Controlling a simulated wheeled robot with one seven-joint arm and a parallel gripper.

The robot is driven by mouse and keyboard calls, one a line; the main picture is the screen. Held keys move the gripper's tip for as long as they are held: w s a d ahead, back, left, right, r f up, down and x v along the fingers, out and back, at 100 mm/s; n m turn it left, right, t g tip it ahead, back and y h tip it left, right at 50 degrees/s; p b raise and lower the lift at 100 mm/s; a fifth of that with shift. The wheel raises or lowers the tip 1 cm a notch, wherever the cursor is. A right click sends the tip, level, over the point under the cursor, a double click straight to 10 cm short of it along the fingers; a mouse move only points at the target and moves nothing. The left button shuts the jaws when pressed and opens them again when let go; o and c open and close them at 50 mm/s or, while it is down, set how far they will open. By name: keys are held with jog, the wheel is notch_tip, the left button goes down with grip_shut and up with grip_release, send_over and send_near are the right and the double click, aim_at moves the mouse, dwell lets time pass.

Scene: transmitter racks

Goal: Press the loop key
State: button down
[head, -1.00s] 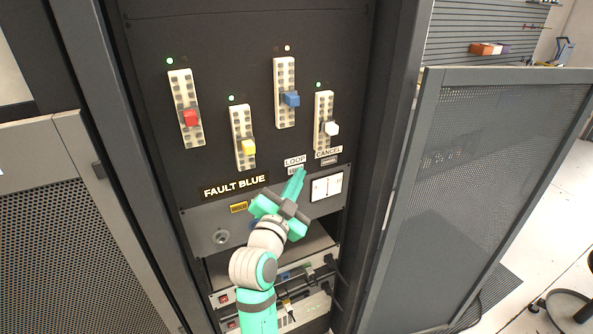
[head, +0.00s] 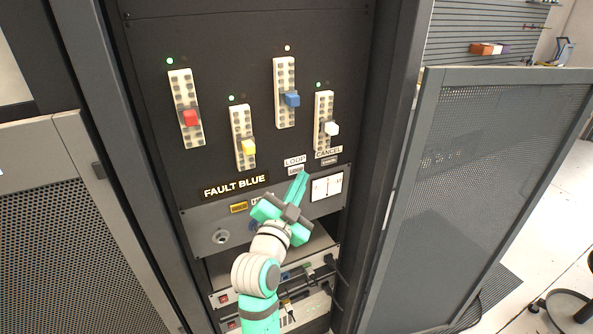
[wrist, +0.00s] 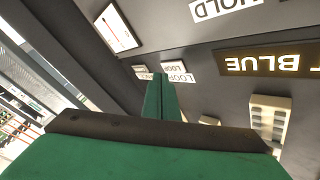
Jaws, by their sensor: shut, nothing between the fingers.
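The loop key (head: 296,170) is a small pale key on the dark panel, just under the white LOOP label (head: 295,161). My gripper (head: 302,176) is shut and empty, its green fingertips just below and right of the key in the head view. I cannot tell whether they touch the panel. In the wrist view the picture is upside down; the key (wrist: 188,41) shows beyond and right of the shut fingertips (wrist: 161,80), and the LOOP label (wrist: 178,71) is partly hidden beside them.
The cancel key (head: 329,162) sits close to the right. A white meter (head: 327,187) is below right and a yellow hold key (head: 239,208) below left. Sliders with red, yellow, blue and white knobs are above. Open mesh doors (head: 470,190) flank the rack.

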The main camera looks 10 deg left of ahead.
jog(key=shift+s+d, duration=0.75)
jog(key=shift+s, duration=0.3)
jog(key=shift+s+d, duration=0.75)
jog(key=shift+s, duration=0.25)
jog(key=s+d+f+n+g+y, duration=0.15)
jog(key=s+f+n, duration=0.25)
jog(key=s+f, duration=0.7)
jog(key=s+d+f+n+g+y, duration=0.1)
jog(key=s+d+f+n+y, duration=0.15)
jog(key=s+f, duration=0.85)
jog(key=s+d+f+n, duration=0.1)
jog(key=s+f, duration=0.2)
jog(key=s, duration=0.4)
jog(key=s+d+f+g, duration=0.1)
jog(key=s+f, duration=0.1)
jog(key=s, duration=0.6)
jog(key=s+d+f+n+h, duration=0.1)
jog(key=s+f, duration=0.2)
jog(key=s, duration=0.4)
jog(key=shift+s+d+f+n, duration=0.25)
jog(key=shift+s+f+n, duration=0.05)
jog(key=shift+n, duration=0.05)
